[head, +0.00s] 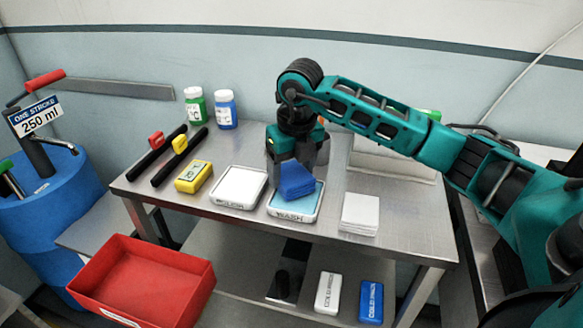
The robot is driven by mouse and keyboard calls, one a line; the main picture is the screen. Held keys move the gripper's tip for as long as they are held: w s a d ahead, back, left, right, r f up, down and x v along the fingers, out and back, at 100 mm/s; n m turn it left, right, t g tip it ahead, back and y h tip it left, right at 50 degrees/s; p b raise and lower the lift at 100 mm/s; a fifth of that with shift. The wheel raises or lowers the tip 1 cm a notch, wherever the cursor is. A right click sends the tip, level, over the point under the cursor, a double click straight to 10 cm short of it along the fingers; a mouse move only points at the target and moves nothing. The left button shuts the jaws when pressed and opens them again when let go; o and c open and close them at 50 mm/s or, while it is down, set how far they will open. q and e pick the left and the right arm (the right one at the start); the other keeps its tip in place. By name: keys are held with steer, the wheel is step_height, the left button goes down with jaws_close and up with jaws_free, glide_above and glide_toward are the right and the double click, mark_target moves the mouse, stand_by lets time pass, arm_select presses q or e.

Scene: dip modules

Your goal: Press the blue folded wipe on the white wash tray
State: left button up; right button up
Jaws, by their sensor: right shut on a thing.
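The white wash tray (295,217) sits on the metal table, with a light blue surface inside its white rim and "WASH" lettering on its front. The blue folded wipe (296,181) is over the back left part of this tray. My right gripper (298,163) points down and is shut on the wipe from behind. The wipe looks slightly tilted; I cannot tell whether it touches the surface. The gripper's fingertips are partly hidden by the wipe. My left gripper is not in view.
A second white tray (239,187) stands just left of the wash tray, and a stack of white wipes (360,214) is to its right. A yellow block (193,177), two bottles and two dark rods are farther left. A red bin (142,283) is at front left.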

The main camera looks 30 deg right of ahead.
mark_target(290, 171)
steer(key=shift+f, duration=0.25)
stand_by(0.4)
steer(key=shift+f+b, duration=0.35)
steer(key=shift+b, duration=0.05)
stand_by(0.5)
steer(key=shift+r+p, duration=1.05)
steer(key=shift+r, duration=0.4)
step_height(290, 171, up, 2)
steer(key=shift+p, duration=0.4)
steer(key=shift+r, duration=1.15)
steer(key=shift+f, duration=0.1)
